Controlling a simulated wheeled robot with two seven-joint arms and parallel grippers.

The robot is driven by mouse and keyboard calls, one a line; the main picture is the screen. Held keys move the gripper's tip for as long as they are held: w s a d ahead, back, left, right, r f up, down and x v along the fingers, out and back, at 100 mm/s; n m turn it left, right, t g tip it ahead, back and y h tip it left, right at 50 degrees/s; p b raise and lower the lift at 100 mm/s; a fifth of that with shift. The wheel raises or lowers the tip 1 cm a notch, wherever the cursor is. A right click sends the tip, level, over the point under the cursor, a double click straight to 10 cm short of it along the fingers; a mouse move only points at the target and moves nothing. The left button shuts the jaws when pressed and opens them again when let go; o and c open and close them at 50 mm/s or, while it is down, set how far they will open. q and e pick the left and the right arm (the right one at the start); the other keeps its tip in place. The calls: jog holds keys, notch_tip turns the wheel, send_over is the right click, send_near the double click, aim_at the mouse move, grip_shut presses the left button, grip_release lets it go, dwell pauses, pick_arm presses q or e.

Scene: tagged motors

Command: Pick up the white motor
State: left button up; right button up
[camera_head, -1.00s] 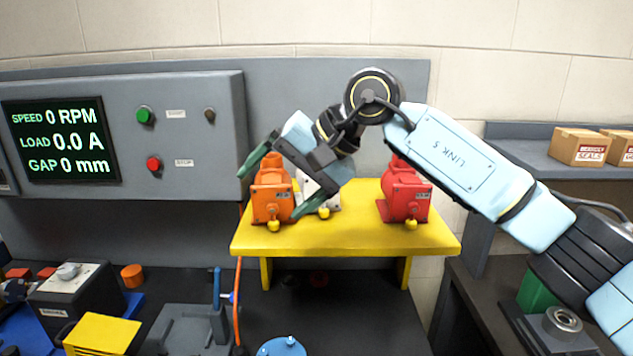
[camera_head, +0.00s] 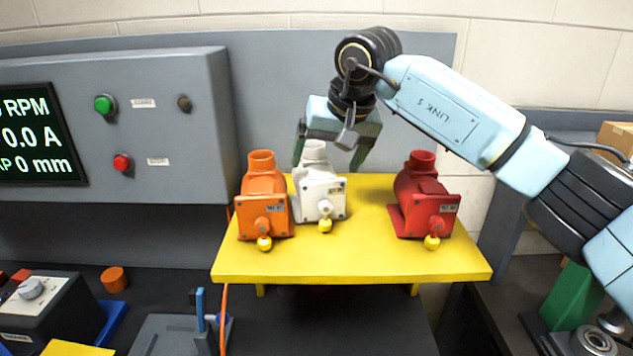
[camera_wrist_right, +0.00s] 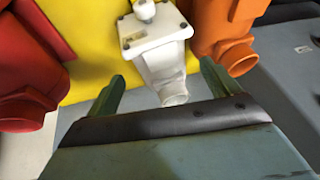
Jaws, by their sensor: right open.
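The white motor (camera_head: 319,199) stands on the yellow stand (camera_head: 365,258) between the orange motor (camera_head: 262,210) and the red motor (camera_head: 424,203), with a yellow ball on its front and a small tag. My right gripper (camera_head: 328,166) is open, above and behind the white motor, with its fingers pointing down. In the right wrist view the white motor (camera_wrist_right: 157,58) lies ahead of the gap between the green fingertips (camera_wrist_right: 162,75), and its round neck is nearest the gripper. Nothing is held. My left gripper is not in view.
The orange motor stands close to the left of the white motor; the red motor is farther right. A grey control panel (camera_head: 190,110) with buttons is at the left. A dark bench with a grey fixture (camera_head: 175,337) lies below the stand.

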aim_at(324, 169)
jog(key=shift+w+a+f, duration=0.1)
jog(key=shift+w+f, duration=0.1)
jog(key=shift+f, duration=0.2)
jog(key=shift+p+x, duration=0.6)
jog(key=shift+x, duration=0.6)
jog(key=x, duration=0.2)
jog(key=shift+w+f+p, duration=0.2)
jog(key=shift+p, duration=0.15)
jog(key=shift+w+f, duration=0.1)
jog(key=shift+f, duration=0.2)
jog(key=shift+c, duration=0.5)
jog(key=c, duration=1.6)
jog(key=shift+a+r, duration=0.15)
jog(key=shift+r, duration=0.15)
jog(key=shift+c, duration=0.5)
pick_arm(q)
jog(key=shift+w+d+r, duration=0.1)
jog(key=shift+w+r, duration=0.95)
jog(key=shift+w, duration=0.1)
pick_arm(e)
jog(key=shift+w, duration=0.15)
